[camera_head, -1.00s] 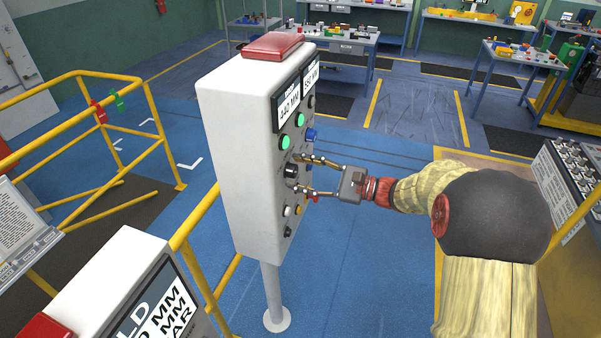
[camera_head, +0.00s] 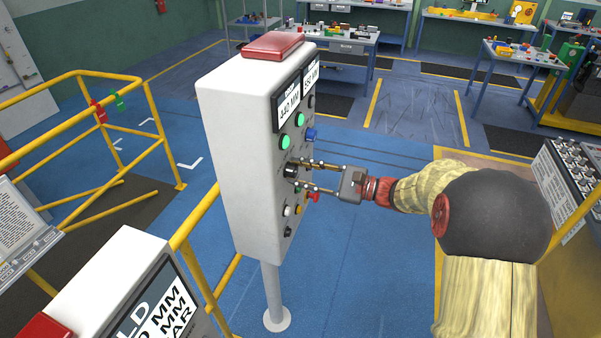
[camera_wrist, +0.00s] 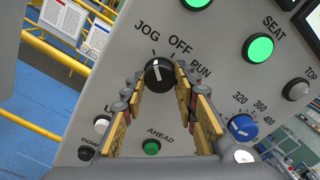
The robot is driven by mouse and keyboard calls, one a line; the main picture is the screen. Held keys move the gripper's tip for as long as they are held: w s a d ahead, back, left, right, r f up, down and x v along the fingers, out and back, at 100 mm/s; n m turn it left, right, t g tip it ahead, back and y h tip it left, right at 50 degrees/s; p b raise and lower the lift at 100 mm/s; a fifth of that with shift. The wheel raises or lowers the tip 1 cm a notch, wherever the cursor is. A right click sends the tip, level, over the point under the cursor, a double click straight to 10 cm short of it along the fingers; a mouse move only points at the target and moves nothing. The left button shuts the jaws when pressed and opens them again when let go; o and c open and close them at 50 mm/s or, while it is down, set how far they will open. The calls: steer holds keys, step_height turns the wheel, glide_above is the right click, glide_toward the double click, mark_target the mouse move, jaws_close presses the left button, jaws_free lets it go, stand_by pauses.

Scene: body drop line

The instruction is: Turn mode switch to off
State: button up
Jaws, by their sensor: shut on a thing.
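The mode switch (camera_wrist: 158,74) is a round black knob on the grey panel, below the labels JOG, OFF and RUN. It carries a white pointer mark; I cannot tell for sure which label the mark points at. In the head view the switch (camera_head: 291,170) is partly hidden by my fingers. My gripper (camera_wrist: 161,84) is shut on the knob, with one yellow-padded finger on either side of it. In the head view my gripper (camera_head: 297,173) reaches in from the right, level with the knob.
Green buttons (camera_head: 285,142), a blue knob (camera_wrist: 242,127) and other small controls sit close around the switch. The control box (camera_head: 240,160) stands on a post, with a red top piece (camera_head: 272,46). Yellow rails (camera_head: 110,76) stand at left. Blue floor is open behind my arm.

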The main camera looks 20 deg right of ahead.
steer(key=m+p, duration=0.4)
steer(key=p, duration=0.1)
steer(key=shift+r, duration=0.2)
steer(key=m+p, duration=0.3)
steer(key=shift+m+p, duration=0.3)
steer(key=shift+p, duration=0.05)
steer(key=shift+f+m+p, duration=0.15)
steer(key=shift+m+p, duration=0.85)
steer(key=shift+p, duration=0.05)
steer(key=o, duration=1.2)
steer(key=shift+f, duration=0.1)
steer(key=shift+c, duration=0.2)
